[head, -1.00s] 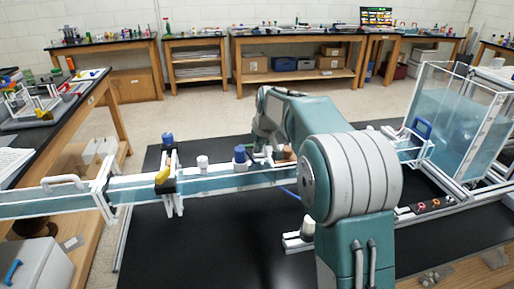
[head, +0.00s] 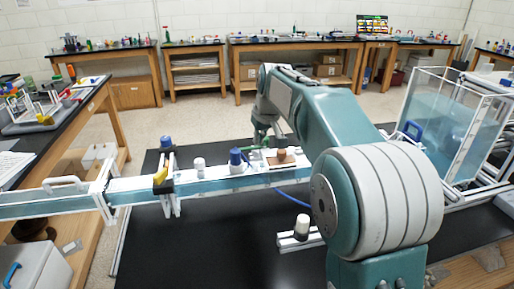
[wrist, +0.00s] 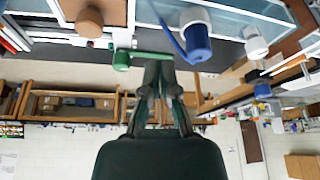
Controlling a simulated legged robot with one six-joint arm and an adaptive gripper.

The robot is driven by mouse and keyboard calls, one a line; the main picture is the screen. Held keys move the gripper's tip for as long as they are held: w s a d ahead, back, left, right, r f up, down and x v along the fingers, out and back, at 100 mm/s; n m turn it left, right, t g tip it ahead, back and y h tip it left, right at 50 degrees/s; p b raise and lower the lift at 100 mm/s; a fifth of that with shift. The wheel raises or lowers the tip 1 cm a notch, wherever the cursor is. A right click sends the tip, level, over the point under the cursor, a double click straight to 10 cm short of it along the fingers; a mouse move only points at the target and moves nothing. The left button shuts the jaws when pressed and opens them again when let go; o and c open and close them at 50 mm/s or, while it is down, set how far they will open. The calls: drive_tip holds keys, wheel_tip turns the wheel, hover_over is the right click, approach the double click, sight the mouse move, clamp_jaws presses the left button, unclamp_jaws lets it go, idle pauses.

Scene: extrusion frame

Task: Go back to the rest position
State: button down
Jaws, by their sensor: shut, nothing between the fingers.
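My gripper (head: 266,138) hangs from my raised, bent forearm near the clear-walled channel (head: 215,183), close to its blue and brown caps. In the wrist view my gripper (wrist: 160,68) has its fingers together, with nothing held. A green fitting with a handle (wrist: 122,60) shows beside the fingertips in that view. I cannot tell whether they touch it. The blue cap (head: 236,157) and the brown cap (head: 283,156) stand on the channel. They also show in the wrist view as the blue cap (wrist: 197,42) and the brown cap (wrist: 88,20).
A white cap (head: 199,163) and a black clamp with a yellow part (head: 163,180) sit farther left on the channel. A clear water tank (head: 455,120) stands at the right. A white knob on a bracket (head: 302,226) is in front. Black tabletop (head: 220,250) lies clear in front.

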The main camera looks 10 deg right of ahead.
drive_tip(key=s+r+m, duration=0.1)
drive_tip(key=s+r, duration=0.2)
drive_tip(key=s, duration=1.5)
drive_tip(key=s+f+m, duration=0.1)
drive_tip(key=s+f, duration=0.3)
drive_tip(key=s, duration=0.4)
drive_tip(key=s+f+t+h, duration=0.1)
drive_tip(key=s+f, duration=0.3)
drive_tip(key=s, duration=0.4)
drive_tip(key=shift+s+f+m, duration=0.2)
drive_tip(key=shift+s+m, duration=0.2)
